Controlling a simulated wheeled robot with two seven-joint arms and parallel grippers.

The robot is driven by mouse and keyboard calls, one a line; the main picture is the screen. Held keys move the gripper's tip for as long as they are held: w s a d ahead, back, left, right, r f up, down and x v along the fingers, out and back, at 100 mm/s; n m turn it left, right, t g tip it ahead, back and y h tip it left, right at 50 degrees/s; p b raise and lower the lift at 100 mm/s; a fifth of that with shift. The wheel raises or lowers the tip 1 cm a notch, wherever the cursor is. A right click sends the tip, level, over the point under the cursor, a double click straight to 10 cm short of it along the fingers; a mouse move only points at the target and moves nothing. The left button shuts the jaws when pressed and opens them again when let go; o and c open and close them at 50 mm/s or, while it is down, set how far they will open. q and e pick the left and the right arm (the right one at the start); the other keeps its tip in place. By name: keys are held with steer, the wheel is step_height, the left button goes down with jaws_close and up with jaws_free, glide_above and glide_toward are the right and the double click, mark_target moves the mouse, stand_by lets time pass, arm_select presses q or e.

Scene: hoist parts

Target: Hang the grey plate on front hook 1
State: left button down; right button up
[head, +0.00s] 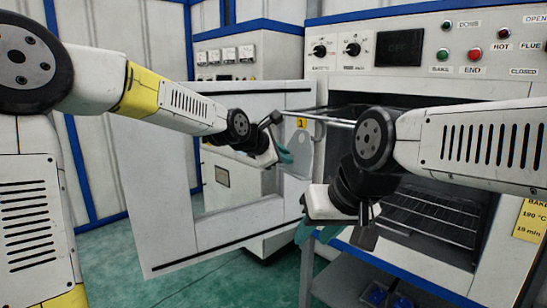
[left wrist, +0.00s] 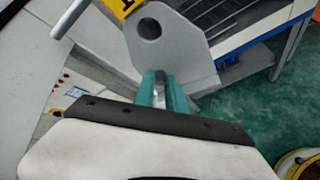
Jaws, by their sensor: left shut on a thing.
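The grey plate (head: 301,153) is a flat piece with a round hole near its top; it also shows in the left wrist view (left wrist: 190,55). My left gripper (head: 284,154) is shut on its lower edge, with the teal fingers (left wrist: 163,92) on either side. The hole (left wrist: 149,29) is in plain view, and no rod shows through it. A yellow tag marked 1 (head: 301,122) is by the plate's top, near a pale rod (head: 335,121). A rod end (left wrist: 60,31) is beside the plate in the wrist view. My right gripper (head: 316,234) is lower, empty, fingers apart.
The oven front with an open chamber and wire racks (head: 430,212) is at the right. A white panelled door or frame (head: 170,240) stands behind my left arm. A blue-edged shelf (head: 345,285) is low in front. Green floor (head: 270,285) is clear between.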

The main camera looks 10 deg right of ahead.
mark_target(291, 155)
arm_select(q)
steer(key=shift+w+d+r, duration=0.1)
steer(key=shift+w+d, duration=0.4)
steer(key=shift+d, duration=0.15)
steer(key=shift+w+d, duration=0.45)
steer(key=shift+d, duration=0.2)
steer(key=shift+w+d+f+g, duration=0.25)
steer(key=shift+w+d+g, duration=0.05)
steer(key=shift+w+d, duration=0.3)
steer(key=shift+w+d+f, duration=0.35)
steer(key=shift+d, duration=0.2)
steer(key=shift+w+d+f+t+h, duration=0.25)
steer(key=shift+w+d+f, duration=0.15)
steer(key=shift+d, duration=0.15)
steer(key=shift+w+d+f+t+h, duration=0.15)
steer(key=shift+w+d+f+t, duration=0.2)
steer(key=shift+d, duration=0.2)
steer(key=shift+w+f, duration=0.1)
steer(key=shift+f, duration=0.35)
